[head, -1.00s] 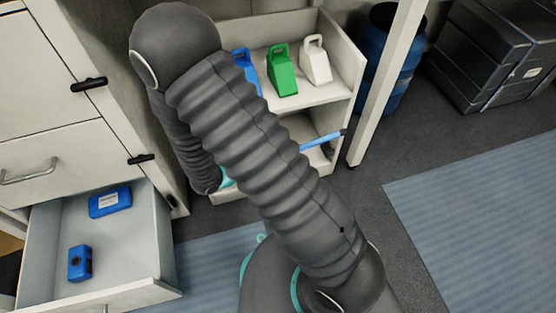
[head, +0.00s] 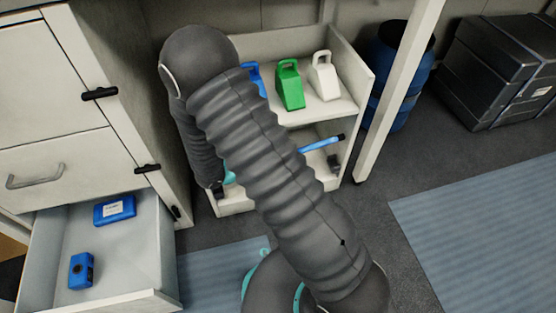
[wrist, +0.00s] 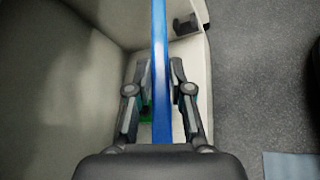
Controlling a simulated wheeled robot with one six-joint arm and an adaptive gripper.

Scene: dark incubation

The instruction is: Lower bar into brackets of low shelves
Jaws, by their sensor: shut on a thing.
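The blue bar (head: 316,147) has a dark end cap and crosses the front of the low white shelves (head: 356,115), in front of the lower compartment. My gripper (wrist: 157,80) is shut on the bar, with one finger on each side in the wrist view, where the bar (wrist: 160,40) runs lengthwise. A dark bracket (head: 333,163) on the shelves' right side shows below the bar's capped end, apart from it. It also shows in the wrist view (wrist: 185,25), right of the bar. Another dark bracket (head: 217,190) appears at the lower left. My arm hides the bar's left part.
Blue, green (head: 290,84) and white jugs (head: 324,75) stand on the upper shelf. An open drawer (head: 140,235) with two blue items juts out at left. A pale post (head: 398,90) and blue barrel (head: 400,50) stand right.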

